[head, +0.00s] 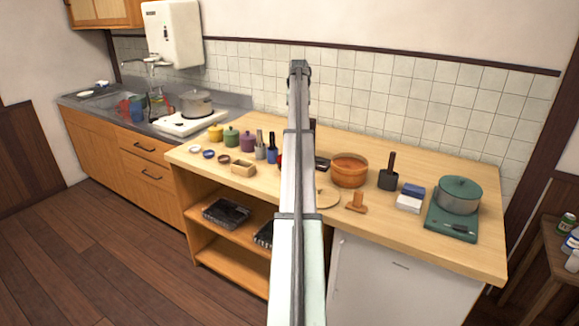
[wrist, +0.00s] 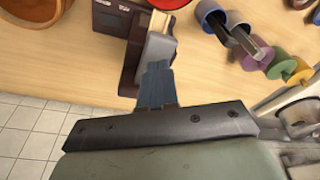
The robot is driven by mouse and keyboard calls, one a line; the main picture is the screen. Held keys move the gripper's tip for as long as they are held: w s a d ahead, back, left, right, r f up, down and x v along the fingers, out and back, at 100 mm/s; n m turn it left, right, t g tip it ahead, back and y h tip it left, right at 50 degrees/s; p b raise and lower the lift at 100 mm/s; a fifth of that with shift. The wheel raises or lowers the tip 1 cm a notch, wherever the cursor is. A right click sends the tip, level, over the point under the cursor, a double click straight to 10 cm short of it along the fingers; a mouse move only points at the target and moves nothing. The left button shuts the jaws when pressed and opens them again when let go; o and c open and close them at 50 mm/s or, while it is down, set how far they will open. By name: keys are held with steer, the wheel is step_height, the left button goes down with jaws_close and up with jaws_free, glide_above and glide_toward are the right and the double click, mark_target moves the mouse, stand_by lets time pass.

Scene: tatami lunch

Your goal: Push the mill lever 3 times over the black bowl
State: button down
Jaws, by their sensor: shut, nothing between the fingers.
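In the wrist view my shut gripper (wrist: 157,70) has its fingertips right up against a grey block-shaped part (wrist: 158,46), which looks like the mill lever; I cannot tell if they touch. Beside it stands a dark brown upright body (wrist: 130,55), apparently the mill. A red round thing (wrist: 168,3) is cut off at the top edge; it may be the inside of the black bowl, but no black outside shows.
A dark box with a small display (wrist: 110,18) sits close to the mill; it also shows right of my arm (head: 322,163). A wooden bowl (head: 350,170) stands farther right. Utensil holders (wrist: 240,38) and coloured pots (head: 231,138) stand left of my arm in the head view. A tiled wall is behind.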

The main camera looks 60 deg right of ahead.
steer(key=shift+w+d+v, duration=0.1)
steer(key=shift+d+v, duration=0.1)
steer(key=shift+v, duration=0.85)
steer(key=shift+w+d+v, duration=0.1)
steer(key=shift+d+v, duration=0.05)
steer(key=shift+v, duration=0.9)
steer(key=shift+r, duration=0.1)
